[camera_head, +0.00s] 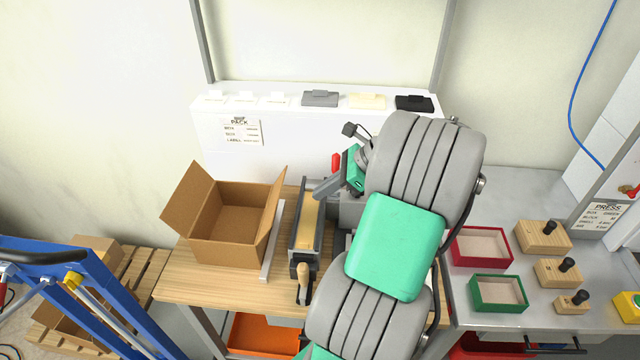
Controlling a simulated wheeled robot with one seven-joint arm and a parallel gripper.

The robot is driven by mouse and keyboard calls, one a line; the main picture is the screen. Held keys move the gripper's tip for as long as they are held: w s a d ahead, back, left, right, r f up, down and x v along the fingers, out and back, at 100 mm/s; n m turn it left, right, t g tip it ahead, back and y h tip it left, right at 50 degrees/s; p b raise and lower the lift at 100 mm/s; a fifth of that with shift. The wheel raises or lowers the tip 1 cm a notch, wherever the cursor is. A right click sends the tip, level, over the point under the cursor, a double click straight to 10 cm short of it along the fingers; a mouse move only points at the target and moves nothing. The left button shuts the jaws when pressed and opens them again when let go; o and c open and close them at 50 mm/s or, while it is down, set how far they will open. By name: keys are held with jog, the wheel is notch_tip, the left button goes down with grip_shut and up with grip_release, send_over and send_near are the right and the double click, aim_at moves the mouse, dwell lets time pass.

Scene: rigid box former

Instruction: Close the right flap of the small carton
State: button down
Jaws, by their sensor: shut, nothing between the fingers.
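The small open carton (207,251) stands on the wooden bench top at left of centre. Its left flap (187,199) stands up and leans outward. Its right flap (270,222) also stands up, leaning a little outward to the right. The brown inside shows and looks empty. My gripper (318,193) is to the right of the right flap, above a long grey device, with a gap to the flap in the picture. Its fingers look shut and hold nothing. My arm hides part of the bench behind it.
The grey device (306,225) with a tan strip and wooden handle stands just right of the carton. A white panel (215,135) rises behind. Red (482,232) and green (498,308) trays and wooden blocks (543,237) are at right. A blue frame (105,290) is at lower left.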

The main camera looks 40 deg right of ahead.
aim_at(273, 203)
jog(key=x, duration=0.6)
jog(key=shift+w+a, duration=0.15)
jog(key=shift+a, duration=0.05)
jog(key=shift+w+a+r+p, duration=0.15)
jog(key=shift+w+a+r, duration=0.4)
jog(key=shift+w, duration=0.1)
jog(key=shift+w+a+r+p, duration=0.15)
jog(key=shift+w+a+r, duration=0.25)
jog(key=shift+w+a, duration=0.25)
jog(key=shift+d, duration=0.1)
jog(key=shift+w+r+g+h, duration=0.2)
jog(key=shift+r+g+h, duration=0.1)
jog(key=shift+g+h, duration=0.25)
jog(key=shift+a, duration=0.25)
